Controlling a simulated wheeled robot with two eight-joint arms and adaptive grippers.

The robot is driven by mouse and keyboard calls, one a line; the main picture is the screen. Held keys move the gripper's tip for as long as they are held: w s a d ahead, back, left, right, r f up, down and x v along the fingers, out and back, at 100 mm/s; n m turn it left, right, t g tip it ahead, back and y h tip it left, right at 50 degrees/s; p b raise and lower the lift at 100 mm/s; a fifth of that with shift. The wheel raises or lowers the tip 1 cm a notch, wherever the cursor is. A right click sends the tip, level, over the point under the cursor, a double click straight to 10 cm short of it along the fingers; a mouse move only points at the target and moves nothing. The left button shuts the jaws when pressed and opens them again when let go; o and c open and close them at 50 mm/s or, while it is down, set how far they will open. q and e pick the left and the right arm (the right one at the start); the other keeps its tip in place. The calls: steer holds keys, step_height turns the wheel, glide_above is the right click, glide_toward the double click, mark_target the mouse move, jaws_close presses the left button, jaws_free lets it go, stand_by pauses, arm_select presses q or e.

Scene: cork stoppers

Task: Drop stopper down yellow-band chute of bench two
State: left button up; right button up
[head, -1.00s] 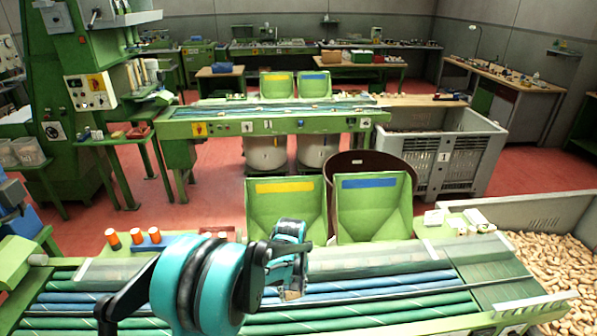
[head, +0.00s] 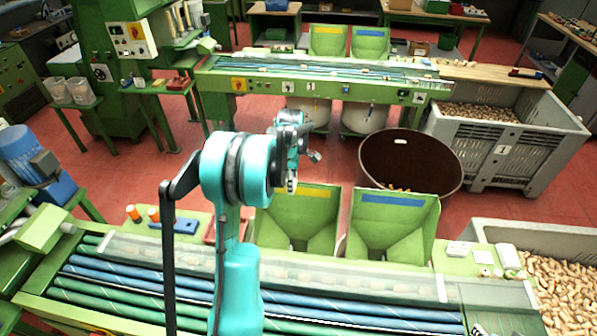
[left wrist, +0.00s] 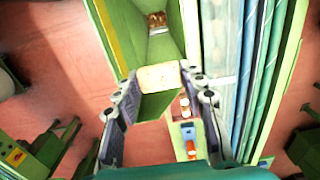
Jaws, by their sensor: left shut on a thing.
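My left gripper (head: 300,172) is raised over the left part of the near bench's chute with a yellow band (head: 305,193). In the left wrist view, my left gripper (left wrist: 160,82) is shut on a pale cork stopper (left wrist: 159,77), held crosswise between its fingertips. The green chute (left wrist: 133,40) opens just beyond the stopper, with its yellow band (left wrist: 105,28) along the left edge. The stopper is above the chute, not lying in it. In the head view the stopper is too small to make out clearly. My right gripper is not in view.
A blue-band chute (head: 393,202) stands right of the yellow-band one. A brown barrel (head: 410,158) is behind it. A cork-filled bin (head: 540,235) is at right.

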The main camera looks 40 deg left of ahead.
arm_select(q)
steer(key=shift+s+f+b, duration=0.25)
steer(key=shift+f+b, duration=0.25)
steer(key=shift+f, duration=0.25)
step_height(320, 180, down, 4)
steer(key=shift+w+f+b, duration=0.1)
steer(key=shift+b, duration=0.95)
steer(key=o, duration=0.8)
step_height(320, 180, up, 12)
